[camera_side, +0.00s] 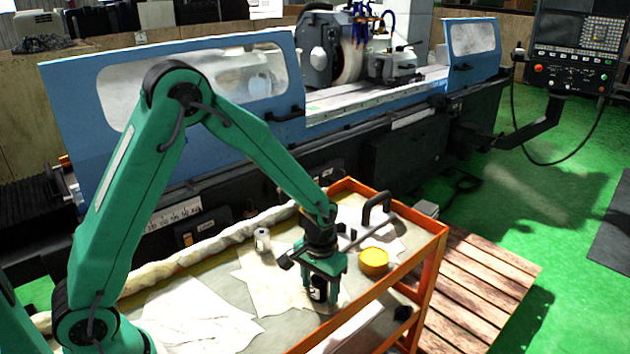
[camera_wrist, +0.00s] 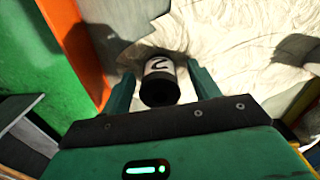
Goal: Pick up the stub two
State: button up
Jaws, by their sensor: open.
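Stub two is a short dark cylinder with a white band marked 2. In the wrist view the stub (camera_wrist: 160,80) sits between the two green fingers of my gripper (camera_wrist: 163,88), with a narrow gap visible on each side. In the side view the stub (camera_side: 318,290) stands on the trolley top under my gripper (camera_side: 320,286), partly hidden by the fingers. My gripper is open, with its fingers lowered around the stub. I cannot tell whether either finger touches it.
A second light cylinder (camera_side: 262,241) stands on the trolley to the left. A yellow round tin (camera_side: 374,262) is close on the right, and a dark handled tool (camera_side: 377,208) lies behind. The orange trolley (camera_side: 433,243) has a raised rim. The blue grinder (camera_side: 80,95) stands behind.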

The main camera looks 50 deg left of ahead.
aim_at(321, 280)
jog(key=shift+c, duration=0.2)
grip_shut()
jog(key=shift+r, duration=0.15)
jog(key=shift+r, duration=0.65)
jog(key=r, duration=0.3)
jog(key=shift+s+d, duration=0.15)
jog(key=shift+d, duration=0.15)
jog(key=s+d+r, duration=0.6)
jog(key=s+d, duration=0.1)
jog(key=d, duration=0.1)
jog(key=shift+d+r, duration=0.25)
jog(key=shift+d, duration=0.05)
